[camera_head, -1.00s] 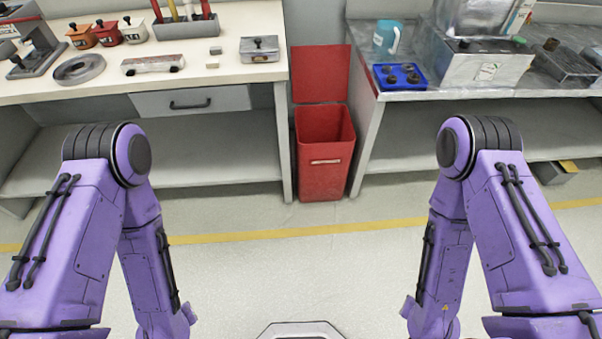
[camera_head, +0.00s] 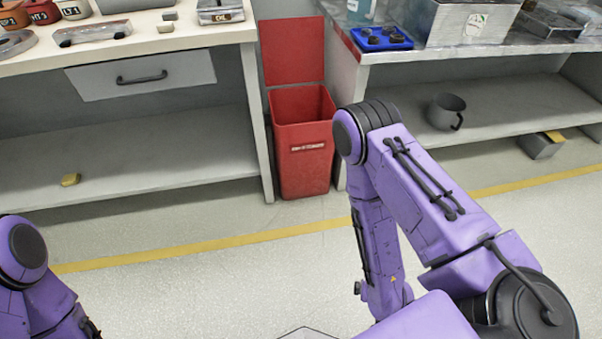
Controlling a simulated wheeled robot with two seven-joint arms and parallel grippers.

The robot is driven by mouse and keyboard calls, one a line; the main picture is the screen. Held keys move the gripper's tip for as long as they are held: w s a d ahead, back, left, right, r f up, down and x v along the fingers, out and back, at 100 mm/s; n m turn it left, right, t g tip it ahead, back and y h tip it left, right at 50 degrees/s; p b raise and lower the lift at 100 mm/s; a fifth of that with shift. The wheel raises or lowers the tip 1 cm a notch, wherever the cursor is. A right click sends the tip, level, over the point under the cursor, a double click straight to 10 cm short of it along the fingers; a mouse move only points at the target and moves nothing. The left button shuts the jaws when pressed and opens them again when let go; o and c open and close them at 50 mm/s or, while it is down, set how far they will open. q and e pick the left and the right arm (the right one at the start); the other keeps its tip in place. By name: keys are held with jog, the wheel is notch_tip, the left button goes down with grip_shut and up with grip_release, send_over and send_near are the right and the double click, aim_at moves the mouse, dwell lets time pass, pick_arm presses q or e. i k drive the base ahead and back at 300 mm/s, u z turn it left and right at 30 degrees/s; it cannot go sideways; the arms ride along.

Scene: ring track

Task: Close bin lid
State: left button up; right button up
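The red bin (camera_head: 303,160) stands on the floor in the gap between two workbenches. Its red lid (camera_head: 292,50) is open and stands upright at the back of the bin. The bin's mouth faces up, and a small label shows on its front. My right arm reaches in from the right, in front of the bin's right side, and my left arm shows at the lower left corner. Neither gripper can be made out; both arms run down toward the bottom of the picture, away from the bin.
The left workbench (camera_head: 165,45) and right workbench (camera_head: 480,62) flank the bin. A blue tray (camera_head: 381,42) sits on the right bench, and a grey mug (camera_head: 446,111) on its lower shelf. A yellow line (camera_head: 230,241) crosses the floor. The floor before the bin is clear.

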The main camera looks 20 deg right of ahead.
aim_at(292, 49)
jog(key=z, duration=0.05)
jog(key=k, duration=0.3)
jog(key=z, duration=0.85)
jog(key=i, duration=1.05)
jog(key=u, duration=0.05)
